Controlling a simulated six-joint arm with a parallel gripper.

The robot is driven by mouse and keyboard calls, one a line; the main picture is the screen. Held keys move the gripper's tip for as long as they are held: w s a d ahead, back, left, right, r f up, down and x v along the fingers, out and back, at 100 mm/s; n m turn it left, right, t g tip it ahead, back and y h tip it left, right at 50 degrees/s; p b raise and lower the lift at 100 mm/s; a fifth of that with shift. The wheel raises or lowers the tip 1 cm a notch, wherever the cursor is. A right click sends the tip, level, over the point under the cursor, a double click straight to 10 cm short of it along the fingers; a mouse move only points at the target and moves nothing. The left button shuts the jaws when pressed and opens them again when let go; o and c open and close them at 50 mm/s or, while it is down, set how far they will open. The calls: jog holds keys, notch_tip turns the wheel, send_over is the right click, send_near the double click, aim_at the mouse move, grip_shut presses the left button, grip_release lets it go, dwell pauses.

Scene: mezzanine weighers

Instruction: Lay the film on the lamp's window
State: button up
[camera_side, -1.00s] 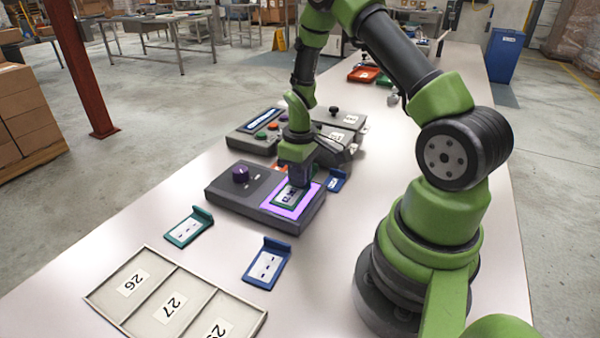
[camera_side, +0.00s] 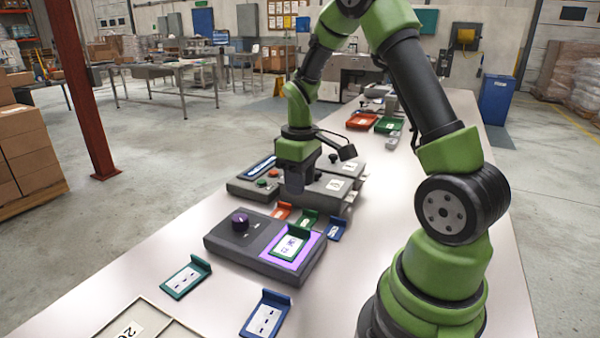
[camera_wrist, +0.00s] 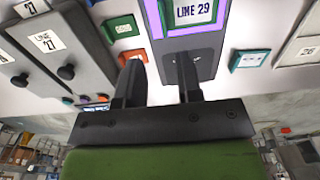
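The lamp (camera_side: 225,240) is a grey box with a purple knob and a violet-lit window (camera_side: 312,251). A green-framed film (camera_side: 288,247) with a raised tab lies on the window, with violet showing around it. In the wrist view the film (camera_wrist: 198,14) reads "LINE 29", and violet borders it; its top is cut off by the picture edge. My gripper (camera_side: 296,190) is raised above and behind the lamp, clear of the film. In the wrist view my gripper (camera_wrist: 160,80) has its fingers apart with nothing between them.
Orange (camera_side: 281,211), green (camera_side: 307,218) and blue (camera_side: 336,229) cards lie behind the lamp. A green card (camera_side: 186,277) and a blue card (camera_side: 265,314) lie in front, near a numbered tray (camera_side: 150,324). Grey devices (camera_side: 328,184) stand behind, under my gripper.

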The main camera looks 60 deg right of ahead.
jog(key=s+a+r+m+t, duration=0.2)
jog(key=s+a+r+t, duration=0.2)
jog(key=a+r, duration=0.75)
jog(key=s+a+r+m+t+y, duration=0.2)
jog(key=s+a+r, duration=0.3)
jog(key=s, duration=0.3)
jog(key=shift+a+t, duration=0.15)
jog(key=shift+t, duration=0.45)
